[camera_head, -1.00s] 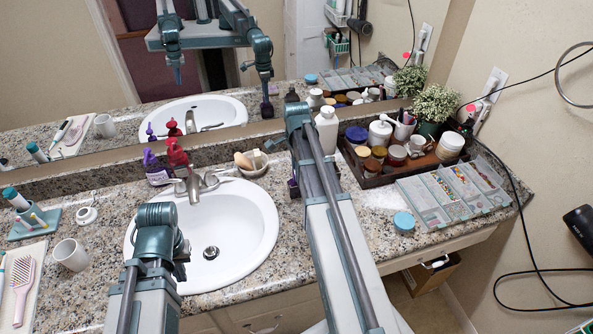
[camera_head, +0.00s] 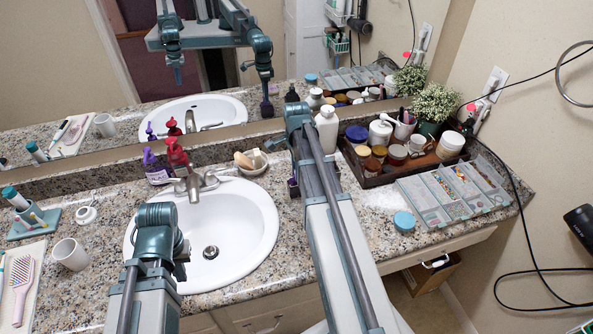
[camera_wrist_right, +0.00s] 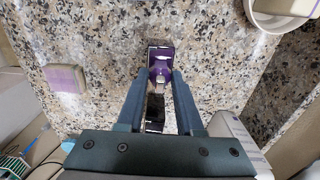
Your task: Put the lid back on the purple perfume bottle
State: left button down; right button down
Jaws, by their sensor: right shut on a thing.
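In the right wrist view my right gripper (camera_wrist_right: 161,77) points down at the counter. Its two fingers are closed on a small rounded purple piece, which looks like the lid (camera_wrist_right: 161,71). The dark purple perfume bottle (camera_wrist_right: 158,52) shows as a narrow rectangle beneath and around it. Whether the lid touches the bottle cannot be told. In the head view my right arm hides most of this spot; only a sliver of purple (camera_head: 293,188) shows beside it. My left arm is folded in front of the sink, and its gripper is not seen directly.
The white sink (camera_head: 250,235) lies left of my right arm. A white bottle (camera_head: 327,128) stands close behind the arm. A dark tray (camera_head: 372,181) of jars and a sectioned organizer (camera_head: 447,222) stand to the right. A mauve block (camera_wrist_right: 66,78) lies on the counter.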

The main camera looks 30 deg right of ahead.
dwell(0.3)
grip_release()
dwell(0.5)
jog(key=shift+r+p, duration=3.55)
jog(key=shift+f, duration=0.1)
grip_shut()
